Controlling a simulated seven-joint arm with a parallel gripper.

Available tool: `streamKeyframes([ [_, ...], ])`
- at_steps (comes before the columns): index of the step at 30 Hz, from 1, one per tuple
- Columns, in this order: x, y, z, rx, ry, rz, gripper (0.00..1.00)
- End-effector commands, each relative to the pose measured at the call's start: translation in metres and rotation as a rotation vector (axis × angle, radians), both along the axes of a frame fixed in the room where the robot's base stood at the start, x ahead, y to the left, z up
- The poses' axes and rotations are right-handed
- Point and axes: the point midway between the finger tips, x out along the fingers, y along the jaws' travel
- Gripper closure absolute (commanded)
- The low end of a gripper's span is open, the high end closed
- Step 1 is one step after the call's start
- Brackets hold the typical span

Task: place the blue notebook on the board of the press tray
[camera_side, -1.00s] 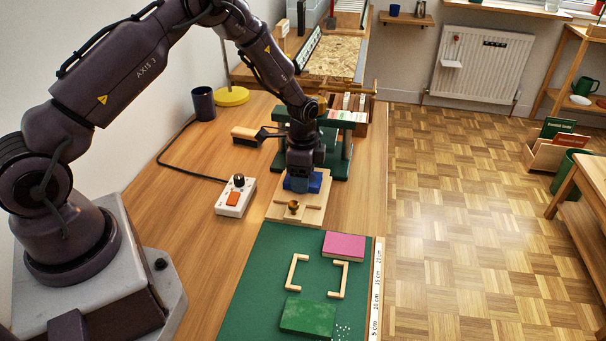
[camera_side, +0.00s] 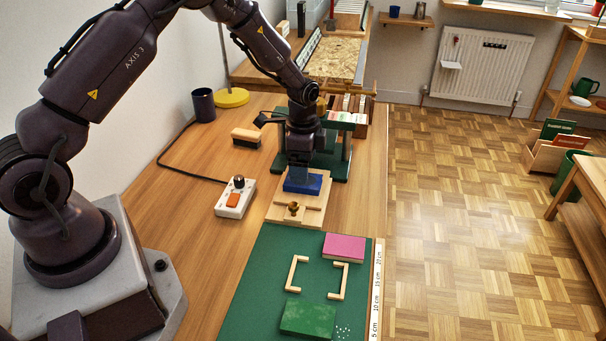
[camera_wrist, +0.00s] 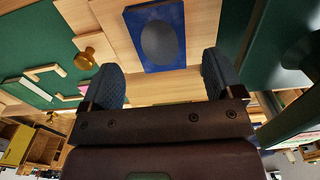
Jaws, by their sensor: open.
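The blue notebook (camera_side: 305,184) lies flat on the pale wooden board of the press tray (camera_side: 284,211). In the wrist view the notebook (camera_wrist: 178,62) shows a dark oval on its cover, and the board (camera_wrist: 118,42) shows around it. A brass knob (camera_side: 293,208) stands at the tray's near end. My gripper (camera_side: 298,180) is just above and behind the notebook. In the wrist view the two fingers of my gripper (camera_wrist: 165,85) are apart, with nothing held between them.
A green press frame (camera_side: 340,160) stands right behind the tray. A control box (camera_side: 235,197) and a brush (camera_side: 246,138) are to the left. On the green mat (camera_side: 255,285) lie a pink book (camera_side: 344,247), a green book (camera_side: 308,318) and wooden corner brackets (camera_side: 343,281).

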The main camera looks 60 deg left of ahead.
Motion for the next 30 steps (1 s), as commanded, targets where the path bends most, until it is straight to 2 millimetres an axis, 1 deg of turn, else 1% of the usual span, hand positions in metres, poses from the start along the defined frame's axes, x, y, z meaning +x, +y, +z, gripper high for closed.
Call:
streamKeyframes([
  [1, 0.001, 0.0, 0.014, 0.001, -0.005, 0.001, 0.14],
  [3, 0.0, 0.0, 0.029, 0.001, -0.004, 0.001, 0.14],
  [6, 0.0, 0.001, 0.049, 0.001, -0.004, 0.001, 0.14],
  [9, 0.0, 0.001, 0.064, 0.001, -0.003, 0.001, 0.14],
  [13, 0.0, 0.001, 0.076, 0.001, -0.001, 0.0, 0.14],
  [18, -0.001, 0.0, 0.082, 0.001, -0.001, 0.002, 0.14],
  [20, -0.002, -0.002, 0.09, 0.004, -0.011, 0.012, 0.14],
  [23, -0.01, -0.01, 0.118, 0.011, -0.045, 0.057, 0.14],
  [25, -0.021, -0.018, 0.147, 0.017, -0.082, 0.109, 0.14],
  [26, -0.028, -0.022, 0.16, 0.017, -0.1, 0.136, 0.14],
  [27, -0.038, -0.028, 0.178, 0.017, -0.125, 0.173, 0.14],
  [29, -0.056, -0.037, 0.202, 0.014, -0.162, 0.234, 0.14],
  [30, -0.069, -0.043, 0.217, 0.01, -0.186, 0.272, 0.14],
])
